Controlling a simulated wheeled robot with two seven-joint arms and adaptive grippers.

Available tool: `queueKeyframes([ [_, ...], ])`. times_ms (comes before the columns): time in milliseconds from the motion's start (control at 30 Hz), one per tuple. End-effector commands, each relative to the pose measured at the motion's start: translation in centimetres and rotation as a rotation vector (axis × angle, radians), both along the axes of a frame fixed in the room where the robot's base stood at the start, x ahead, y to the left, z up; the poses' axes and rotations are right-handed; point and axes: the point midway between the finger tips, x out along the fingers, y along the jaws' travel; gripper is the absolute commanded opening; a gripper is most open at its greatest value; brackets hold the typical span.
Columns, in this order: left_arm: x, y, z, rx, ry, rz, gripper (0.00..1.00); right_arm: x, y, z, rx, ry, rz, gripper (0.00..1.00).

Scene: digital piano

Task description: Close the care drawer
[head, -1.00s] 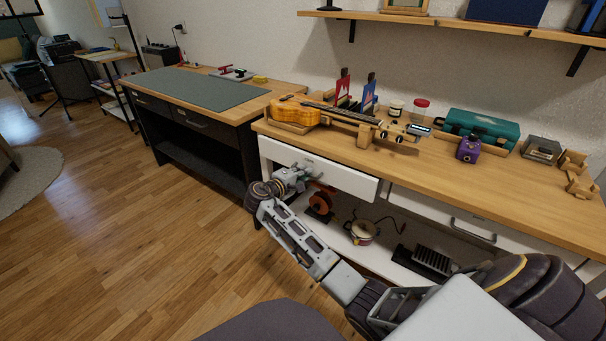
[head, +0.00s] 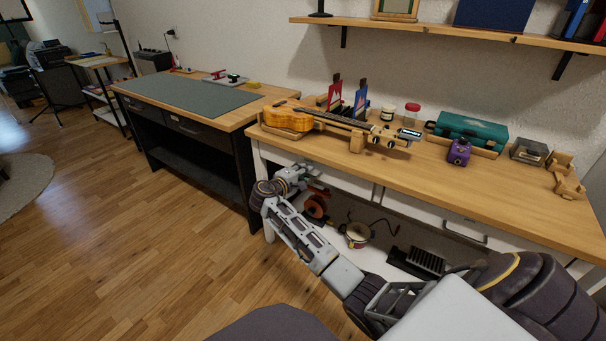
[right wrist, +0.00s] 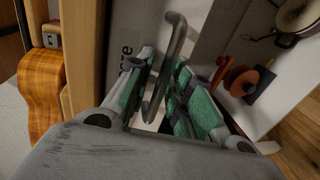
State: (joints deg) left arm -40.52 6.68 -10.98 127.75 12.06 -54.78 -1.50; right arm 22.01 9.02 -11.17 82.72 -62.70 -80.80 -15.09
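The care drawer (head: 350,184) is the left white drawer under the wooden bench top, and its front now looks flush or nearly flush with the cabinet. My right gripper (head: 312,180) is at the left part of its front. In the right wrist view the drawer front (right wrist: 122,40) shows part of a printed label ending in "re". Its metal bar handle (right wrist: 173,55) runs between the green-padded fingers of my right gripper (right wrist: 163,75). The fingers look apart, with a gap beside the bar; contact is unclear. My left gripper is not in view.
A ukulele (head: 290,119) lies on a wooden rest above the drawer, near the bench edge. A second drawer with a handle (head: 465,231) is to the right. A pot (head: 357,235) and an orange reel (head: 316,207) stand on the shelf below. Open floor lies left.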

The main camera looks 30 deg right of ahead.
Motion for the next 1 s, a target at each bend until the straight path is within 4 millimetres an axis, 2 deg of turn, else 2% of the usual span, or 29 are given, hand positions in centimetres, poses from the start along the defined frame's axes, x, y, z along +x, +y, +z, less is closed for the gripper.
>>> queueKeyframes([
  [567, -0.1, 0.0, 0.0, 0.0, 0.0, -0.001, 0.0, -0.2, 0.5, 0.1, 0.0, -0.001, 0.001, 0.31],
  [767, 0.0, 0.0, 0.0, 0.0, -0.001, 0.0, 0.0, -0.8, 2.1, 0.4, 0.002, -0.001, 0.003, 0.31],
  [1000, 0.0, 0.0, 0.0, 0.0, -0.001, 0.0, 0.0, -2.0, 5.1, 1.1, 0.002, -0.001, 0.003, 0.31],
])
